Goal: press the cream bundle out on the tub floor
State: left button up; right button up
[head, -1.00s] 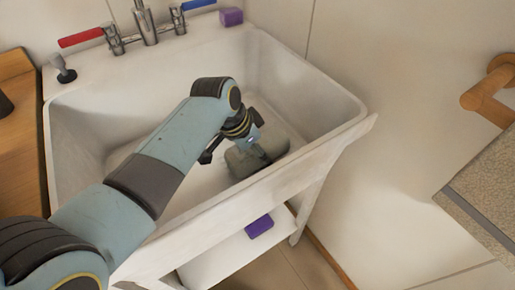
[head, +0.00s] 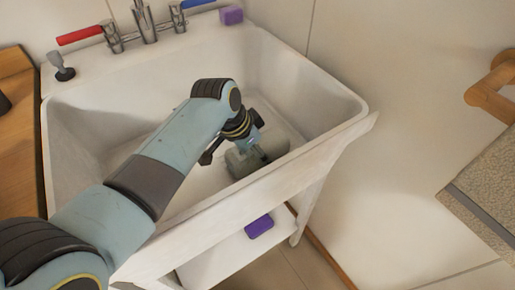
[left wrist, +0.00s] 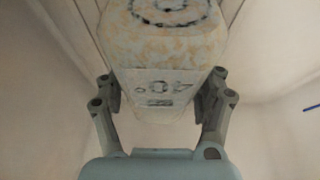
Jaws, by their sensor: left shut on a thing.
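The tub (head: 330,92) is a deep white sink. The bundle (head: 240,164) looks grey-cream in the head view and lies low in the tub, near its front wall. In the left wrist view the bundle (left wrist: 158,48) is pale with yellowish mottling, a dark ring mark and a printed label like "40°". My left gripper (head: 250,150) reaches down into the tub; in the left wrist view its fingers (left wrist: 160,100) stand on both sides of the bundle, shut on it. The bundle's underside is hidden, so contact with the floor cannot be told. My right gripper is not in view.
A purple block (head: 231,15) sits on the tub's back rim, near the tap (head: 145,22) with red and blue handles. A grey plug-like piece (head: 63,70) stands at the back left corner. Another purple block (head: 259,226) lies on the shelf below. The tub floor left of the bundle is clear.

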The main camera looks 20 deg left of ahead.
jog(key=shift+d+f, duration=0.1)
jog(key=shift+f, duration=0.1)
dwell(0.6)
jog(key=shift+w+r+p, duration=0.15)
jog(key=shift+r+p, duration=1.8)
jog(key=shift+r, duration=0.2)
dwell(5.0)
